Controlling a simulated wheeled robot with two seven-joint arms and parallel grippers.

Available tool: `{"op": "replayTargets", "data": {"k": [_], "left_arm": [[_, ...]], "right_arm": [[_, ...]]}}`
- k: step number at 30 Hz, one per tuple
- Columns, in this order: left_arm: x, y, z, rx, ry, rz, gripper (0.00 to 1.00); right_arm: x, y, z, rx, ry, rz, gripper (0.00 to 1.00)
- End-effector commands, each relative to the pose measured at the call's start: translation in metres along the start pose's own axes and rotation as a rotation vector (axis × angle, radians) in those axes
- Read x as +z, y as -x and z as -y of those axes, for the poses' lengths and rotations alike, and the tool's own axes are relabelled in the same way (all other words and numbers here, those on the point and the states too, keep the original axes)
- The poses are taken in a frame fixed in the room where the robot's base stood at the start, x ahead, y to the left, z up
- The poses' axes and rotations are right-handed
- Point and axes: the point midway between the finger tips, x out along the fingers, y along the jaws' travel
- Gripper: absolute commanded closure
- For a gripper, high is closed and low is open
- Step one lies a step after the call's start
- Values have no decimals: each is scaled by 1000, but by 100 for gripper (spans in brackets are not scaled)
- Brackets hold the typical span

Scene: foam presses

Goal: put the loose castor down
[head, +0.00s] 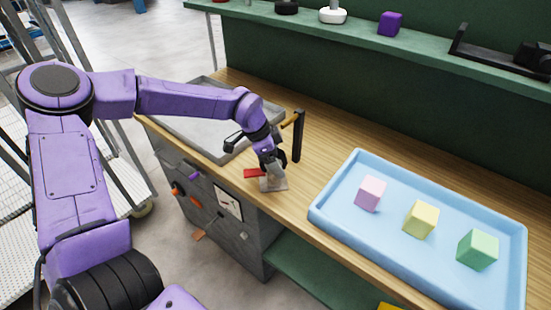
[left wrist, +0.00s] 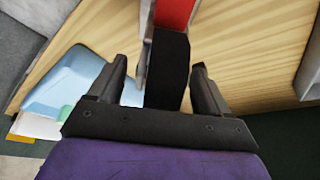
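My left gripper (head: 274,164) reaches down over the front edge of the wooden bench, close above a small grey block (head: 273,185) and a red piece (head: 254,173). In the left wrist view, its two fingers (left wrist: 159,66) stand apart. A black block-like part (left wrist: 167,72) shows between them, with a red part (left wrist: 175,14) beyond it. Gaps show on both sides of the black part, so the fingers do not appear closed on it. I cannot make out a castor for certain in either view. My right gripper is not in view.
A black post (head: 298,138) with a yellow arm stands just behind the gripper. A blue tray (head: 335,215) with pink, yellow and green blocks lies to the right. A grey tray (head: 205,88) is at the left. A green shelf (head: 330,38) runs along the back.

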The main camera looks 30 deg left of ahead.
Motion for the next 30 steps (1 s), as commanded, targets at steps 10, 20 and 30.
{"op": "replayTargets", "data": {"k": [10,20,30], "left_arm": [[-3,7,0,-1,0,-1,21],[-2,83,1,-6,-2,-5,21],[-2,124,0,0,0,-1,21]], "right_arm": [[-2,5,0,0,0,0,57],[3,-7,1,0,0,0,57],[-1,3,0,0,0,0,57]]}}
